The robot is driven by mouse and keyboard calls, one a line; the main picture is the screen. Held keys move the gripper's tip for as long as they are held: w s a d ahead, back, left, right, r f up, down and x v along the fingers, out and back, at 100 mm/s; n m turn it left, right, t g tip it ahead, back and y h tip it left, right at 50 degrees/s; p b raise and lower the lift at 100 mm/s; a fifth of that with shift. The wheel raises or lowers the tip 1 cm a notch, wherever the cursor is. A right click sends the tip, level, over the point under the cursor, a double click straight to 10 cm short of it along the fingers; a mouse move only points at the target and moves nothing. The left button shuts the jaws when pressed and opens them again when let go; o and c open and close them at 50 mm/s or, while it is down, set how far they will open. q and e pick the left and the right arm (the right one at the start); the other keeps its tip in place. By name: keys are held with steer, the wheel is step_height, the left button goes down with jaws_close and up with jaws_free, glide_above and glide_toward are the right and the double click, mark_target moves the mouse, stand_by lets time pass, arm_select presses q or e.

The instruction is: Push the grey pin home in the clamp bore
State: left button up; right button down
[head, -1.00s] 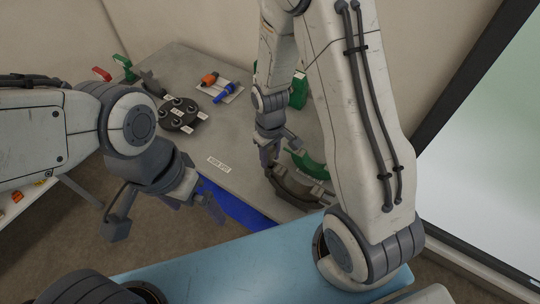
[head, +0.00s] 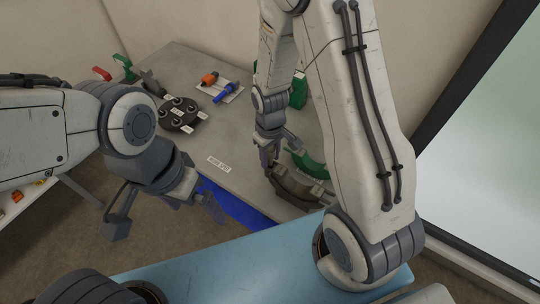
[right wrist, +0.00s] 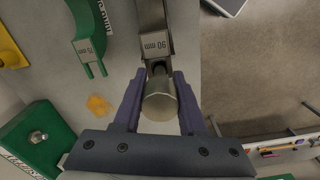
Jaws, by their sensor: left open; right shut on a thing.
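The grey pin (right wrist: 160,103) shows in the right wrist view as a short cylinder with its round end face towards the camera. My right gripper (right wrist: 157,90) is shut on it, one purple finger on each side. The pin lines up with the dark metal clamp marked 90 mm (right wrist: 152,46); how deep it sits in the bore is hidden. In the head view my right gripper (head: 271,158) is beside the dark curved clamp (head: 294,186) at the table's front edge, and the pin cannot be made out. My left gripper (head: 165,213) is open and empty, left of the table's front edge.
The grey table (head: 230,145) holds a black round fixture (head: 180,114), and an orange and blue tool on a white plate (head: 220,91). A green curved piece marked 75 mm (right wrist: 90,35) lies near the clamp. A light blue surface (head: 220,262) is in front.

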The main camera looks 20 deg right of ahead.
steer(key=shift+f+b, duration=0.35)
steer(key=shift+f, duration=0.15)
steer(key=shift+r, duration=0.25)
